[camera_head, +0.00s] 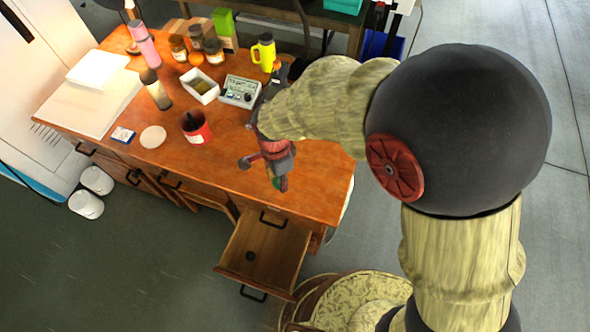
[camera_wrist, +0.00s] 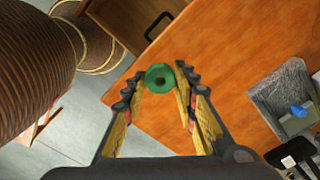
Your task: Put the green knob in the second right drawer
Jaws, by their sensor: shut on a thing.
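The green knob (camera_wrist: 160,78) is a round green piece with a dark hole, held between the fingertips of my gripper (camera_wrist: 161,82) in the wrist view. In the head view my gripper (camera_head: 279,182) points down over the front right edge of the desk, and only a small bit of green shows at its tips. The second right drawer (camera_head: 280,249) is pulled open below a closed top drawer with a dark handle. It stands lower and nearer the front than my gripper. A small dark round thing (camera_head: 249,256) lies in it.
The wooden desk (camera_head: 235,165) carries a red cup (camera_head: 195,127), a white tray (camera_head: 200,87), a meter box (camera_head: 239,91), a yellow mug (camera_head: 264,52) and several jars. Floor left of the drawer is clear.

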